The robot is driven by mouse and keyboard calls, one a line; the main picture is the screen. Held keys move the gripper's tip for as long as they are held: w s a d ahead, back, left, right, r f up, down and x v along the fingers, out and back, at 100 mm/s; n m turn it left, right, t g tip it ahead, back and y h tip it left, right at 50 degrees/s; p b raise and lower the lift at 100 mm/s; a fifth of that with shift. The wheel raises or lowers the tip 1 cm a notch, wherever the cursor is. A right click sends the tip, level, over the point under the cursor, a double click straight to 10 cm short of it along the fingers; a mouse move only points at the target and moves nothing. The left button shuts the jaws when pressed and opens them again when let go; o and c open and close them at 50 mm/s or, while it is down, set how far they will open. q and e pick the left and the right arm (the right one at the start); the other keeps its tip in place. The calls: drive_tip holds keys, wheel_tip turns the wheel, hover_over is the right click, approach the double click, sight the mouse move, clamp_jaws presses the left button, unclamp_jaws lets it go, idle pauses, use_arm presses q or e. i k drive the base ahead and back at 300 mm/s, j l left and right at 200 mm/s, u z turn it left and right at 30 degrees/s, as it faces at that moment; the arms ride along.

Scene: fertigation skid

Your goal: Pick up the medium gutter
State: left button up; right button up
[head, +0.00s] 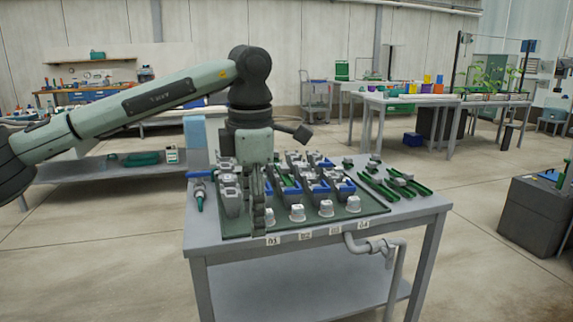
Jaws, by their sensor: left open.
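Several long green gutter-like pieces lie at the right end of the grey table (435,204). One green piece (378,187) lies nearest the dark green mat (232,227), and another green piece (412,184) lies to its right, with grey fittings around them. I cannot tell which one is the medium gutter. My left gripper (262,212) points down over the left part of the mat, to the left of the green pieces and apart from them. It is open, and I see nothing held in it. My right gripper is out of view.
Grey units with blue parts crowd the mat, with several whitish caps (297,212) along its front. A green-tipped tool (199,197) lies at the table's left. A pipe (375,245) juts below the front edge. The floor to the right is clear up to a dark box (533,215).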

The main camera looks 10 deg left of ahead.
sight(283, 171)
drive_tip(key=i, duration=1.45)
